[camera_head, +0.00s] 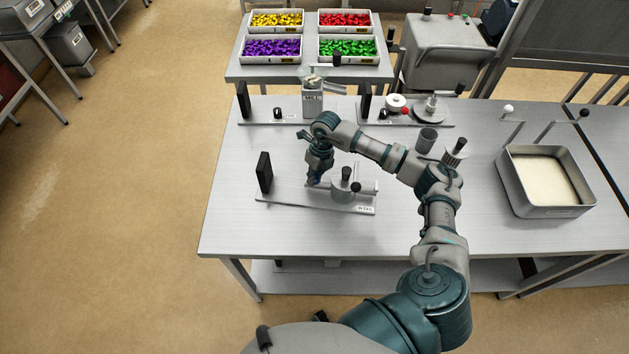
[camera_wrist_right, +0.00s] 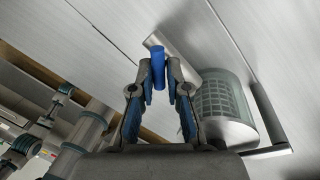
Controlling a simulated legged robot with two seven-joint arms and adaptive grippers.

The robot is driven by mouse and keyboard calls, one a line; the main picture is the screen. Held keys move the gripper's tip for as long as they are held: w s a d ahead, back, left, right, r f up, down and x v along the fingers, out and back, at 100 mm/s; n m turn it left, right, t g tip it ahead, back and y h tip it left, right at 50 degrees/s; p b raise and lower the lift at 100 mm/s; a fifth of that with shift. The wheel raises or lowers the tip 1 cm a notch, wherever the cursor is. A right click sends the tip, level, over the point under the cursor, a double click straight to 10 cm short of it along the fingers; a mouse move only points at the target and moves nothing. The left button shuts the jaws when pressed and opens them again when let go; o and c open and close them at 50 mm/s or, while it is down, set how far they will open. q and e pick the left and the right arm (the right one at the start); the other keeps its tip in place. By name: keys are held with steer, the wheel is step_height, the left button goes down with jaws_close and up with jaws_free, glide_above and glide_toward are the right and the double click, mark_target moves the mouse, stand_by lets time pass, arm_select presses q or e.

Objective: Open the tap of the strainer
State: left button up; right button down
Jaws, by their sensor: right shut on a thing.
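The strainer (camera_head: 345,192) is a squat metal cylinder with a dark knob on top, on a grey base plate on the table. In the wrist view it (camera_wrist_right: 222,98) shows a mesh-like window and a metal pipe stub (camera_wrist_right: 172,48) on its side. A blue cylindrical tap handle (camera_wrist_right: 158,66) stands by the stub. My right gripper (camera_head: 314,183) is to the left of the strainer, pointing down. In the wrist view its two fingertips (camera_wrist_right: 159,72) are shut on the blue handle. In the head view the gripper hides the handle. My left gripper is not in view.
A black upright plate (camera_head: 264,172) stands at the base's left end. Behind are another fixture (camera_head: 312,102), a dark cup (camera_head: 426,140) and a striped cylinder (camera_head: 455,152). A metal tray (camera_head: 586,211) with pale contents is at the right. The table's front left is clear.

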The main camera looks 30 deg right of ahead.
steer(key=n+b, duration=0.1)
steer(key=n, duration=0.1)
steer(key=n+g+b, duration=0.1)
steer(key=n, duration=0.1)
steer(key=shift+a+f+n, duration=0.1)
steer(key=shift+f+n, duration=0.2)
steer(key=shift+f, duration=0.1)
steer(key=shift+a+r+n+h+b, duration=0.1)
steer(key=shift+n+h+b, duration=0.3)
steer(key=shift+n+b, duration=1.1)
steer(key=shift+n+g+p, duration=0.3)
steer(key=shift+n, duration=0.2)
steer(key=c, duration=1.2)
jaws_free()
steer(key=shift+w, duration=0.1)
steer(key=shift+o, duration=0.3)
steer(key=shift+w+r, duration=0.1)
